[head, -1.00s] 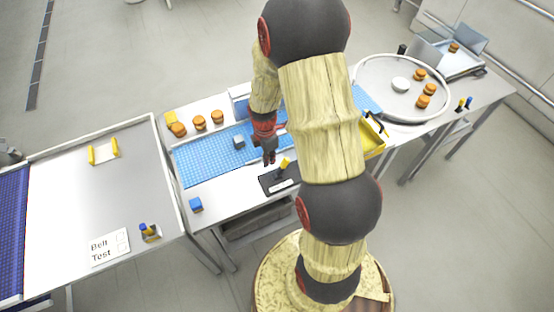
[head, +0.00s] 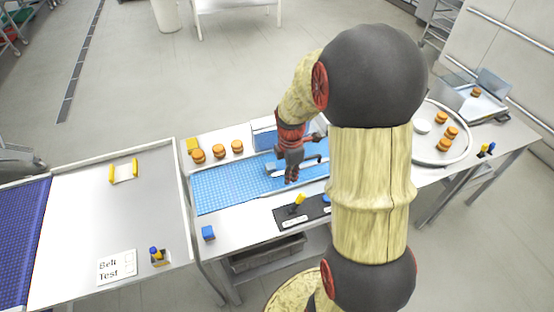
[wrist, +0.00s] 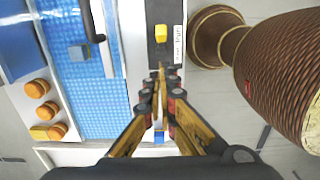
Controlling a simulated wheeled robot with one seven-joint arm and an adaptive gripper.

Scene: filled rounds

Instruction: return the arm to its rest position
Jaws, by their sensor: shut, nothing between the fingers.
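My gripper (head: 291,180) is shut and empty. In the head view it hangs fingers down, in front of the blue belt mat. My arm rises from the base at the bottom and bends over at a large dark joint, hiding part of the table behind it. In the wrist view the closed fingertips (wrist: 160,82) sit over the pale table strip, beside the black panel with a yellow lever (wrist: 161,33). Nothing is between the fingers.
The blue mat (head: 225,188) has a row of buns (head: 217,151) behind it. The round tray (head: 428,157) with buns is at right. The left table (head: 95,225) is mostly bare.

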